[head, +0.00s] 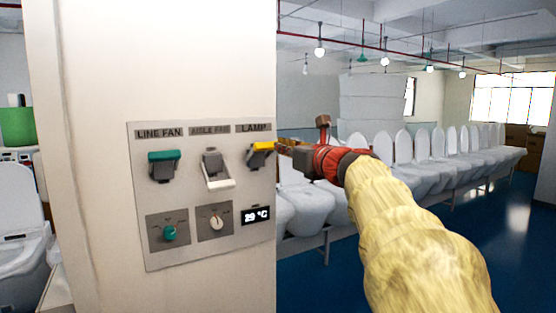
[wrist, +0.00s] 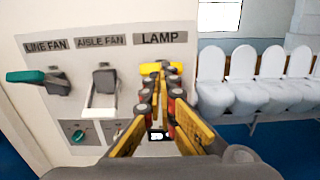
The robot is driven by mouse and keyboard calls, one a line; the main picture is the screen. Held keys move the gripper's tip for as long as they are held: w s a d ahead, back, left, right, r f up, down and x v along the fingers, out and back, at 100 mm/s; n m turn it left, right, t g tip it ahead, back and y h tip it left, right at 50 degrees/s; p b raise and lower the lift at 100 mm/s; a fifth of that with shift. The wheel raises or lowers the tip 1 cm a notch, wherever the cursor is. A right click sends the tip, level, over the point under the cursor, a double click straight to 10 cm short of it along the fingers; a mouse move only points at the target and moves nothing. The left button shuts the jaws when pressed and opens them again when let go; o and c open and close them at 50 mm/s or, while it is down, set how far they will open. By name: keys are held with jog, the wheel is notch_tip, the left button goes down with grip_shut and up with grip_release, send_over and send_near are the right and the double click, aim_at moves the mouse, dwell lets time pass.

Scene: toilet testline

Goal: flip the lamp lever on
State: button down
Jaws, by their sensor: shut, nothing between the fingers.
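The lamp lever has a yellow handle (head: 264,146) on a dark switch body under the LAMP label, at the right edge of the wall panel. The handle sits at the top of its switch body, raised. In the wrist view the yellow handle (wrist: 149,69) lies just beyond my fingertips, which hide its middle and the switch body. My gripper (head: 283,148) is shut and empty, reaching in from the right, with its tips right at the lever. It also shows in the wrist view (wrist: 161,74). I cannot tell whether the tips touch the handle.
The panel (head: 190,255) also bears a raised green LINE FAN lever (head: 164,156), a lowered white AISLE FAN lever (head: 219,184), two knobs and a display (head: 256,214). A row of white toilets (head: 425,175) stands behind on the right. The blue floor there is open.

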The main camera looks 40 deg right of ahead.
jog(key=s+r, duration=0.2)
jog(key=r, duration=0.1)
jog(key=shift+s+a+r, duration=0.1)
jog(key=shift+s+a, duration=0.1)
jog(key=shift+s, duration=0.05)
jog(key=shift+s, duration=0.2)
jog(key=shift+w, duration=0.15)
